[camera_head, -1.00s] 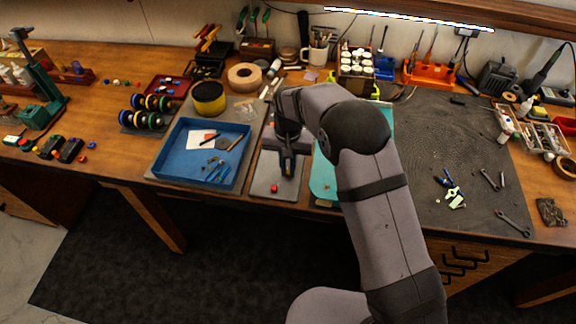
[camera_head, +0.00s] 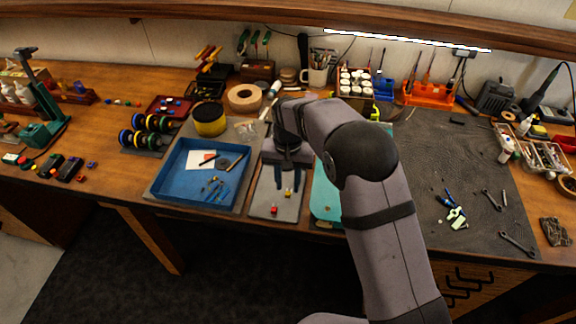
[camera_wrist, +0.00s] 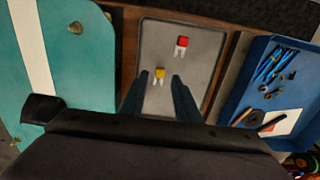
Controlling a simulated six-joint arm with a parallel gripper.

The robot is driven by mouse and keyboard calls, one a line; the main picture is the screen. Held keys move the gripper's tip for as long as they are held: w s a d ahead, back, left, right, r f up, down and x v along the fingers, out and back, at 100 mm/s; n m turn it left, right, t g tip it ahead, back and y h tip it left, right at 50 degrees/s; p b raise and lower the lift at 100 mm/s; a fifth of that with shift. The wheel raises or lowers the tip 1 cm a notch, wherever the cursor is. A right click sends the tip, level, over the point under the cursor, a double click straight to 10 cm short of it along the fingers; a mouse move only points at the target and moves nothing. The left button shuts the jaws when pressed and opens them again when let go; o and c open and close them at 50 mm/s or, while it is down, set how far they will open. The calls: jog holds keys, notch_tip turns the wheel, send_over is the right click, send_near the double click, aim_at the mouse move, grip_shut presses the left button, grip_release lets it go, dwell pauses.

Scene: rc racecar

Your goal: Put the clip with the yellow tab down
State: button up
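The clip with the yellow tab (camera_wrist: 159,74) is on the grey tray, its white prongs towards my gripper in the wrist view. A similar clip with a red tab (camera_wrist: 181,44) is on the same tray, farther out and slightly right; it also shows in the head view (camera_head: 274,210). The grey tray (camera_wrist: 205,50) also shows in the head view (camera_head: 262,196). My gripper (camera_wrist: 158,84) is open and empty above the tray, also visible in the head view (camera_head: 287,188). Its dark fingers stand apart on either side of the yellow-tab clip.
A blue tray (camera_head: 172,183) with small tools and a white card stands left of the grey tray. A teal board (camera_head: 322,198) lies on its right. The grey tray has bare room around both clips. The bench's front edge is close.

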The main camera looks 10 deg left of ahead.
aim_at(288, 193)
notch_tip(288, 193, up, 9)
jog(key=b, duration=0.2)
jog(key=shift+r, duration=0.1)
jog(key=s+d, duration=0.2)
jog(key=d, duration=0.3)
jog(key=s+d, duration=0.2)
jog(key=d, duration=0.3)
jog(key=s+d+f, duration=0.1)
jog(key=s+d, duration=0.2)
jog(key=d, duration=0.2)
jog(key=shift+s+d, duration=0.1)
jog(key=shift+d, duration=0.1)
jog(key=s+d+f, duration=0.2)
jog(key=s+d, duration=0.3)
jog(key=s, duration=0.2)
jog(key=s+d+f, duration=0.3)
jog(key=s+d, duration=0.1)
jog(key=s, duration=0.4)
jog(key=shift+s+d, duration=0.15)
jog(key=shift+d, duration=0.2)
